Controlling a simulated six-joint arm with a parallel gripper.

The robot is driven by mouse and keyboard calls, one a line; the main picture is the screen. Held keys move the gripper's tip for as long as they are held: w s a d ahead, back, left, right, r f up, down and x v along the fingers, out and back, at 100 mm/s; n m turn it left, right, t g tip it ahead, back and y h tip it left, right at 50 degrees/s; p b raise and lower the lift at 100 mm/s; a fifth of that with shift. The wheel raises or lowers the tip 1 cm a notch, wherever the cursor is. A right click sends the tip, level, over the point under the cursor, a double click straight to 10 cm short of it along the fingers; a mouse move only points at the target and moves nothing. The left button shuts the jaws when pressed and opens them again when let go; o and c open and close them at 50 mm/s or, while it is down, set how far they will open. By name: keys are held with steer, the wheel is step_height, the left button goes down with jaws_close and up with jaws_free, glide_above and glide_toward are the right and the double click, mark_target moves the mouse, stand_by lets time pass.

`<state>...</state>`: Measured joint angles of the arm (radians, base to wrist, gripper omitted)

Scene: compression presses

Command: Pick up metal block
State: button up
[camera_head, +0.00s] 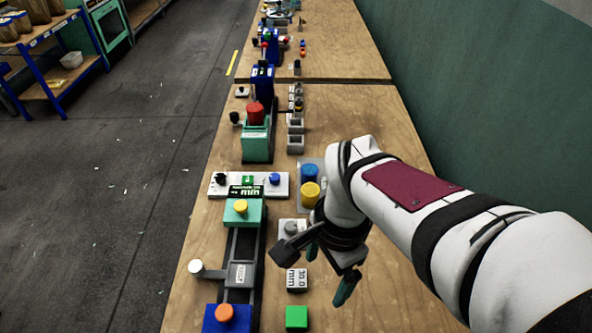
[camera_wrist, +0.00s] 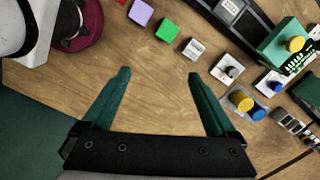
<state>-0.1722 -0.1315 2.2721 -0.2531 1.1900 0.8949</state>
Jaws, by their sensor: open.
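The metal block (camera_head: 297,280) is a small grey cube marked "10.0 mm" on the wooden bench, behind a green cube (camera_head: 297,317). The metal block also shows in the wrist view (camera_wrist: 194,49), with the green cube (camera_wrist: 167,29) to its upper left. My gripper (camera_head: 330,270) is over the bench just right of the metal block. In the wrist view its two teal fingers (camera_wrist: 159,73) are spread and empty, with bare wood between them. The block lies beyond the right fingertip, outside the gap and apart from it.
A purple cube (camera_wrist: 141,12) lies beyond the green one. A grey-knob button box (camera_wrist: 228,71) and a box with yellow and blue buttons (camera_head: 310,172) stand nearby. A long press (camera_head: 241,272) runs along the left. A green wall (camera_head: 480,110) borders the bench at right.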

mark_target(297, 278)
steer(key=w+a+f+m, duration=0.4)
steer(key=w+a+m, duration=0.1)
steer(key=w, duration=0.3)
steer(key=shift+m+h, duration=0.3)
steer(key=shift+h, duration=0.1)
steer(key=f, duration=1.6)
steer(key=shift+d, duration=0.25)
jaws_close()
steer(key=shift+r, duration=0.2)
